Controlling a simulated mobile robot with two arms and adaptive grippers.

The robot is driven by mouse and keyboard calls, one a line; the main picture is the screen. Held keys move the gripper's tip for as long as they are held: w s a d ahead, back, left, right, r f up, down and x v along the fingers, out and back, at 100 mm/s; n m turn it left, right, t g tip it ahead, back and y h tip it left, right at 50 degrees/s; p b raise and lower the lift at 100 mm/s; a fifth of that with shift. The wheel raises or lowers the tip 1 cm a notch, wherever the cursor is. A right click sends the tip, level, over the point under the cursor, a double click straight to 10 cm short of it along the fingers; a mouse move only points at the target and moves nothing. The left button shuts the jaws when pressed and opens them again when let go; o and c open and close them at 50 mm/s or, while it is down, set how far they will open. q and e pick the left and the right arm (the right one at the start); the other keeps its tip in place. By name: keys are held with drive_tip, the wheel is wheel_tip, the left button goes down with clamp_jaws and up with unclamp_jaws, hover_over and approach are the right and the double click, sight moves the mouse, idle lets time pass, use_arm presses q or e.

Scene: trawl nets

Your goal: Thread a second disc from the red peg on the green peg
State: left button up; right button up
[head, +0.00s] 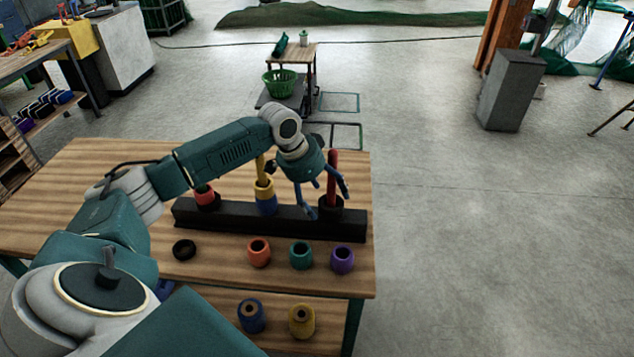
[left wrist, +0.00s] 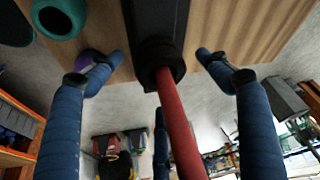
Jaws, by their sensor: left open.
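The red peg (head: 332,167) stands at the right end of the black base bar (head: 285,224). Black disc material (head: 330,205) surrounds its foot; how many discs it is I cannot tell. My left gripper (head: 328,203) is open, pointing down, with its fingers spread around the red peg near the discs. In the left wrist view the red peg (left wrist: 182,135) rises between the blue fingers, and the black disc (left wrist: 157,58) lies beyond the fingertips, apart from them. The green peg is not visible; my left arm covers part of the bar. My right gripper is out of view.
A yellow peg (head: 261,168) carries yellow and blue spools. A red spool (head: 205,195) is at the bar's left. A loose black ring (head: 184,249) and orange (head: 259,252), green (head: 301,254) and purple (head: 342,259) spools stand along the table front (head: 225,272).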

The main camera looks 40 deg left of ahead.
sight(329, 152)
use_arm(q)
drive_tip(key=shift+x, duration=1.2)
drive_tip(key=shift+f, duration=0.15)
drive_tip(key=shift+c, duration=0.6)
drive_tip(key=c, duration=0.4)
drive_tip(key=shift+d, duration=0.1)
drive_tip(key=c, duration=0.7)
drive_tip(key=o, duration=0.6)
drive_tip(key=c, duration=0.6)
drive_tip(key=shift+r+p, duration=0.2)
drive_tip(key=shift+p, duration=0.15)
drive_tip(key=shift+c, duration=0.2)
wheel_tip(329, 152, up, 14)
drive_tip(key=p, duration=1.4)
drive_tip(key=shift+w+f, duration=0.1)
drive_tip(key=shift+f, duration=0.05)
drive_tip(key=shift+d+r+p, duration=0.1)
drive_tip(key=shift+r+p, duration=0.45)
drive_tip(key=shift+r, duration=3.35)
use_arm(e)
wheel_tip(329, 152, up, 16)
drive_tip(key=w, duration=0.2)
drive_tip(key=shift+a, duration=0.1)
